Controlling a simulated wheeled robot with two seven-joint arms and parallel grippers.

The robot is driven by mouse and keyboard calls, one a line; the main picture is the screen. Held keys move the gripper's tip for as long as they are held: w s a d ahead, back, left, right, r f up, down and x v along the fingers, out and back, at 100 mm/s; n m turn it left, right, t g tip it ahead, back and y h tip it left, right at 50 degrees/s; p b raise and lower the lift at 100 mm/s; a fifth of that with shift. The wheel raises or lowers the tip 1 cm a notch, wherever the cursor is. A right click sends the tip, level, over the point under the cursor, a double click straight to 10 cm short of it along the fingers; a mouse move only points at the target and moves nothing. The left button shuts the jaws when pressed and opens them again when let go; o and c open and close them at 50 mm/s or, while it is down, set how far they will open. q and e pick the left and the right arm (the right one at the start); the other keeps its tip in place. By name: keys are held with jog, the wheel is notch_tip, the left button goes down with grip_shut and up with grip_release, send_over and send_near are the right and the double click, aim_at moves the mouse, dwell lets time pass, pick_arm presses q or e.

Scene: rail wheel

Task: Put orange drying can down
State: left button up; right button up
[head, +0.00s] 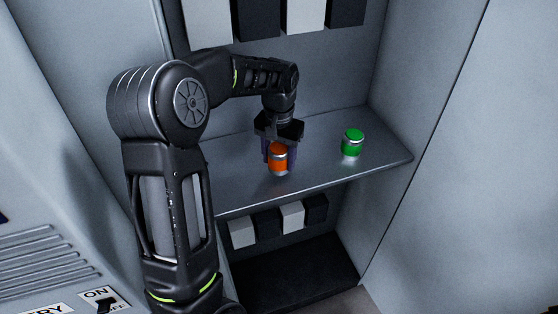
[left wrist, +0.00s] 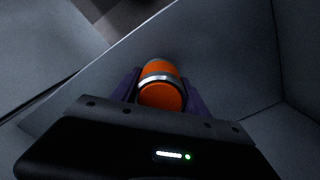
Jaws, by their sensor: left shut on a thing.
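The orange can (head: 278,157) has silver bands and is upright at the middle shelf in the head view. My left gripper (head: 279,150) comes down over it from above and behind, with its fingers around it. The left wrist view also shows the orange can (left wrist: 161,87) between the two purple fingers of my left gripper (left wrist: 160,86), which is shut on it. The can's base is at or very close to the shelf; I cannot tell whether it touches. My right gripper is in neither view.
A green can (head: 352,143) with silver bands stands on the grey shelf (head: 318,168), right of the orange one. Light and dark blocks line the spaces above and below the shelf. Cabinet walls enclose the shelf. Its front edge is clear.

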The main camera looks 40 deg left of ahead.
pick_arm(q)
jog(key=shift+f, duration=0.85)
jog(key=shift+f, duration=0.2)
jog(key=o, duration=1.6)
jog(key=shift+c, duration=0.2)
jog(key=shift+r, duration=0.1)
